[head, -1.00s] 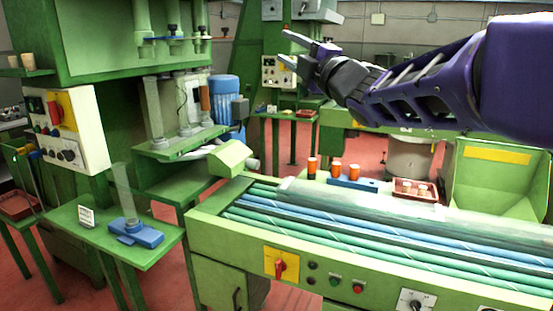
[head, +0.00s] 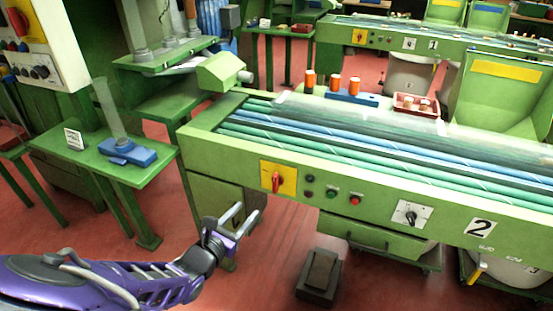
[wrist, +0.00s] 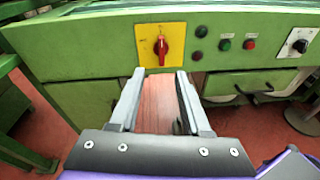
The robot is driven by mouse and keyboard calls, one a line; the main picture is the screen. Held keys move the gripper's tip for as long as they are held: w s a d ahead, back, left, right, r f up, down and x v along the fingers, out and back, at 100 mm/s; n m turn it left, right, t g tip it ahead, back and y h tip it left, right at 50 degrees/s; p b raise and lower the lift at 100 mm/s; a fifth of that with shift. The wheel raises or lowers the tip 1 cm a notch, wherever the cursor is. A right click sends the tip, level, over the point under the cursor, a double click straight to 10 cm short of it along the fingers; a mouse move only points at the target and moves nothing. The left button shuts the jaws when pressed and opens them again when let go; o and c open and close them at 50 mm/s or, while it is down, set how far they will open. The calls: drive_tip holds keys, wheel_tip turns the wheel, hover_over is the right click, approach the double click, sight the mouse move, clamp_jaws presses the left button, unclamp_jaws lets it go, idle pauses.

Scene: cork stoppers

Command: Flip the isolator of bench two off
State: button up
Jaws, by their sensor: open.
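The isolator of bench two is a red rotary knob (head: 277,181) on a yellow plate on the front panel of the green bench (head: 340,200) marked 2. Its handle stands about upright. In the wrist view the knob (wrist: 161,48) shows straight ahead, just beyond the fingertips and roughly midway between them. My gripper (head: 248,212) is open and empty, in front of the bench and below the knob in the head view. The wrist view shows its two fingers apart (wrist: 160,73), with floor visible between them. It does not touch the knob.
Right of the isolator are small buttons (head: 332,193) and a black rotary switch (head: 411,214). Bench one, with its own red-and-yellow isolator (head: 359,36), stands behind. A green side table (head: 60,152) holds a blue device (head: 130,152). A dark pedal box (head: 320,275) is on the floor.

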sight(274, 179)
drive_tip(key=w+d, duration=0.2)
drive_tip(key=w, duration=0.2)
drive_tip(key=w+d+f+n+t+b, duration=0.1)
drive_tip(key=w+d, duration=0.1)
drive_tip(key=w, duration=0.3)
drive_tip(key=w+d+f+n+t+b, duration=0.1)
drive_tip(key=w+d, duration=0.2)
drive_tip(key=w, duration=0.2)
drive_tip(key=shift+w, duration=0.2)
clamp_jaws()
